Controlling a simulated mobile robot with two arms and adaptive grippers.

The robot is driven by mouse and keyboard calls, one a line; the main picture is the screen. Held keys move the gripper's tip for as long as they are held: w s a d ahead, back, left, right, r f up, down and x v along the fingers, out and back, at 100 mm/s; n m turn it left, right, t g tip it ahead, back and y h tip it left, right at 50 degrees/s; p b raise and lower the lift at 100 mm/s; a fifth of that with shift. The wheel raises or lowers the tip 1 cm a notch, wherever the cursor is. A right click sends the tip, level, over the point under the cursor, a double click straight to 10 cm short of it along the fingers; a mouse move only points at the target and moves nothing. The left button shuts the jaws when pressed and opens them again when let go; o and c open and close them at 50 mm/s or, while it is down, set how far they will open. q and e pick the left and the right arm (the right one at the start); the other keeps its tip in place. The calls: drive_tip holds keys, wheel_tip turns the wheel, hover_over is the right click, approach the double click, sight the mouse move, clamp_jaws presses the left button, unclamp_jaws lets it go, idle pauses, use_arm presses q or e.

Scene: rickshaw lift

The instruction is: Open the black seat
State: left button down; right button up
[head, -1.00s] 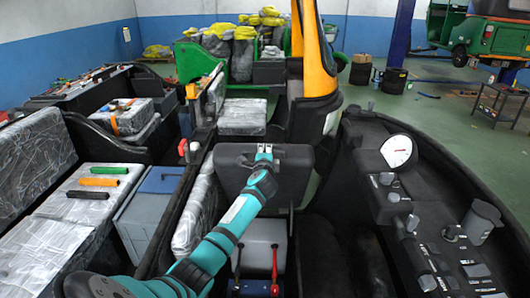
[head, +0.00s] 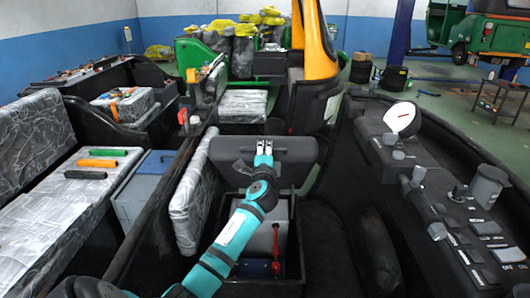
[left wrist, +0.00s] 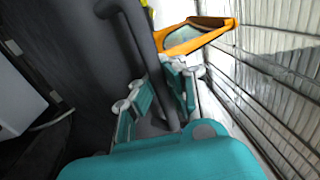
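The black seat (head: 225,149) stands raised on its edge in the middle of the head view, over an open black compartment. My left gripper (head: 264,148) is at the seat's upper middle, with my teal arm reaching up to it from below. In the left wrist view, a black bar-like part of the seat (left wrist: 142,40) runs between the fingers of my left gripper (left wrist: 165,95), which look closed around it. The exact contact is partly hidden. My right gripper is in neither view.
The compartment (head: 298,240) holds a grey-white box (head: 262,238) and a red-handled tool (head: 276,240). A plastic-wrapped seat back (head: 190,205) stands close on the left. A dashboard with a white gauge (head: 402,118) and levers lies on the right. An orange-yellow frame (head: 316,45) rises behind.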

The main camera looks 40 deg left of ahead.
use_arm(q)
drive_tip(key=shift+s+d+f, duration=0.25)
drive_tip(key=c, duration=1.6)
unclamp_jaws()
drive_tip(key=shift+r, duration=0.1)
drive_tip(key=v, duration=1.2)
